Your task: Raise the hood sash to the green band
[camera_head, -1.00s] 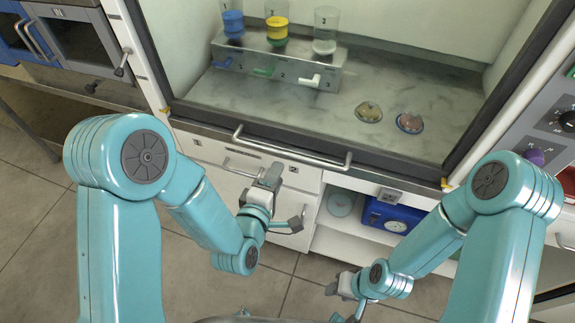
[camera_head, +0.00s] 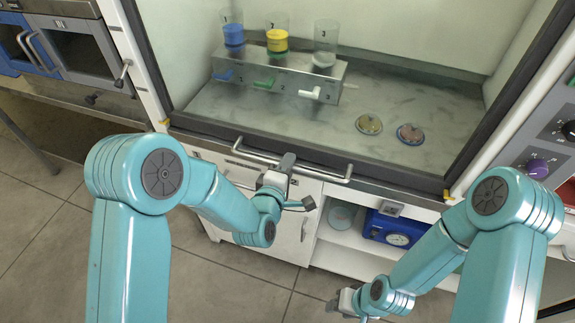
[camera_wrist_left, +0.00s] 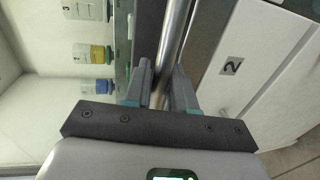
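The hood sash's metal bar handle (camera_head: 325,176) runs along the sash's lower edge, low over the front sill. My left gripper (camera_head: 285,165) is at the handle, left of its middle. In the left wrist view, the handle (camera_wrist_left: 174,35) passes between the two fingers of the gripper (camera_wrist_left: 162,75), one on each side. The fingers are close to the bar, but whether they press on it cannot be told. My right gripper (camera_head: 342,302) is low, below the cabinet shelf and away from the handle; its fingers are unclear. I see no green band.
Inside the hood stand a rack (camera_head: 305,86) with several tubes and two dishes, one amber (camera_head: 369,124) and one reddish (camera_head: 410,134). A blue device (camera_head: 392,230) sits on the shelf below. A purple knob (camera_head: 537,168) is on the right panel.

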